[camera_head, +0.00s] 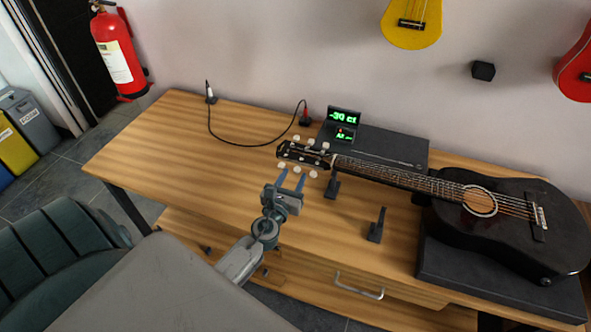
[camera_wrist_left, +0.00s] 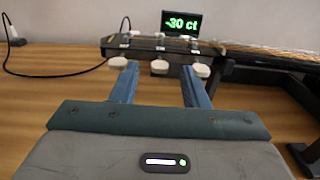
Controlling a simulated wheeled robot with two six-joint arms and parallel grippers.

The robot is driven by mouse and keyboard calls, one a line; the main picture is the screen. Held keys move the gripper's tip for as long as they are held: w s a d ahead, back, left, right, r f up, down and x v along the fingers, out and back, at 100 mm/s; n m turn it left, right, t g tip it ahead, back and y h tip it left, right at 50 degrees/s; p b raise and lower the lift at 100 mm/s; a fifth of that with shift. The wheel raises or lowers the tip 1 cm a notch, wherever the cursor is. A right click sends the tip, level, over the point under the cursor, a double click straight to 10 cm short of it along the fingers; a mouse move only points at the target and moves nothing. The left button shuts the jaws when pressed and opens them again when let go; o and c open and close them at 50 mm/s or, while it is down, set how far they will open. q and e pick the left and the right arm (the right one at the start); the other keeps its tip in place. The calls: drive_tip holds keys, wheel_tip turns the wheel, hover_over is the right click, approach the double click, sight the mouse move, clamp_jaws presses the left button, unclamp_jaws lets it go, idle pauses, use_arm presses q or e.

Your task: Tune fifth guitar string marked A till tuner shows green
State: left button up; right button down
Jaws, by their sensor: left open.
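A black acoustic guitar (camera_head: 515,215) lies on its back on the table. Its headstock (camera_head: 303,154), with white tuning pegs along both sides, points left. The tuner screen (camera_head: 344,118) behind the headstock has green characters; in the left wrist view the tuner (camera_wrist_left: 182,23) reads "-30 ct". My left gripper (camera_head: 291,180) is open at the near side of the headstock, with blue fingers pointing toward the near pegs. In the left wrist view the middle near peg (camera_wrist_left: 159,66) shows between my left fingertips (camera_wrist_left: 158,79), with space on both sides. The peg labels are too small to read.
A black cable (camera_head: 250,145) runs across the table (camera_head: 160,135) at the back left. The table's left part is mostly clear. A yellow instrument (camera_head: 411,35) hangs on the wall.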

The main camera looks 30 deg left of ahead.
sight(297, 170)
use_arm(q)
drive_tip(key=shift+x, duration=1.3)
clamp_jaws()
drive_tip(key=shift+n, duration=0.4)
drive_tip(key=n+b, duration=0.5)
drive_tip(key=n, duration=0.6)
drive_tip(key=shift+a+f+b, duration=0.1)
drive_tip(key=shift+b, duration=0.25)
